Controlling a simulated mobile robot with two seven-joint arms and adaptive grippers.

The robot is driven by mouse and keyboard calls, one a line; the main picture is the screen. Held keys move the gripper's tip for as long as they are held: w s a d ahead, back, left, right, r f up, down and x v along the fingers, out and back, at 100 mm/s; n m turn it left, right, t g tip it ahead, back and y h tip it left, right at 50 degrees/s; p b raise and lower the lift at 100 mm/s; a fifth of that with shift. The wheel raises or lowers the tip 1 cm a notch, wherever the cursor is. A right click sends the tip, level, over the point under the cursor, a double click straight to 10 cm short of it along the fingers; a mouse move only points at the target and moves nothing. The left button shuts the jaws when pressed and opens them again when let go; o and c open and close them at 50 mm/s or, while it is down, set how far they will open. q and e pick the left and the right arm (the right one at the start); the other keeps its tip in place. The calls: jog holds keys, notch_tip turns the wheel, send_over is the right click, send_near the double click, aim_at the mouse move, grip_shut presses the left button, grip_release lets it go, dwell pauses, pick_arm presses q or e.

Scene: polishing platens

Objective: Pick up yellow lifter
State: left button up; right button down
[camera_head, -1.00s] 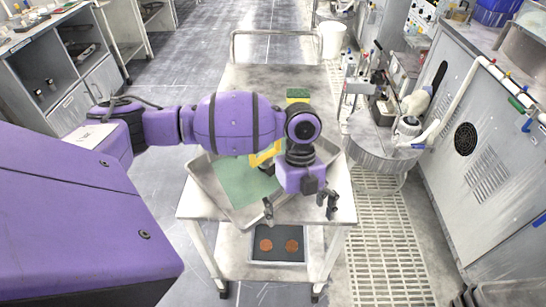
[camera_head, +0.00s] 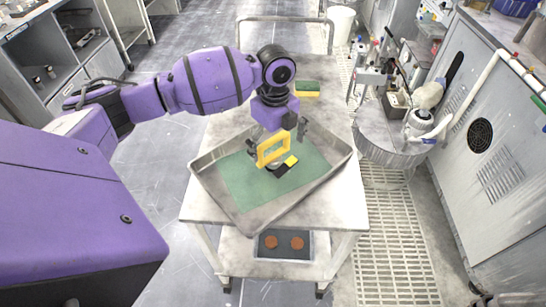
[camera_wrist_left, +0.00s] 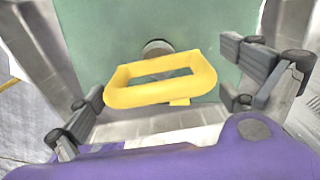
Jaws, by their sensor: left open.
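The yellow lifter (camera_head: 273,160) is a rectangular loop handle above the green mat (camera_head: 237,185) in the metal tray (camera_head: 267,220). In the left wrist view the lifter (camera_wrist_left: 160,96) shows between the two fingers, with a round grey part behind it. A small black piece with a yellow patch (camera_head: 291,161) shows just beside the handle; I cannot tell whether it belongs to the lifter. My left gripper (camera_head: 277,139) is open over the lifter, one finger to each side. It also shows in the left wrist view (camera_wrist_left: 162,98), fingers apart from the handle. My right gripper is not in view.
The tray sits on a white cart (camera_head: 340,208) with a rail at its far end. A green and yellow sponge (camera_head: 306,88) lies behind the tray. The lower shelf holds a dark tray with two orange-brown discs. Machines stand to the right.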

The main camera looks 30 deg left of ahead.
aim_at(273, 155)
pick_arm(q)
jog(key=f, duration=0.4)
jog(key=shift+a+f, duration=0.2)
jog(key=shift+f, duration=0.2)
jog(key=c, duration=1.7)
jog(key=shift+r, duration=0.1)
jog(key=shift+c, duration=1.1)
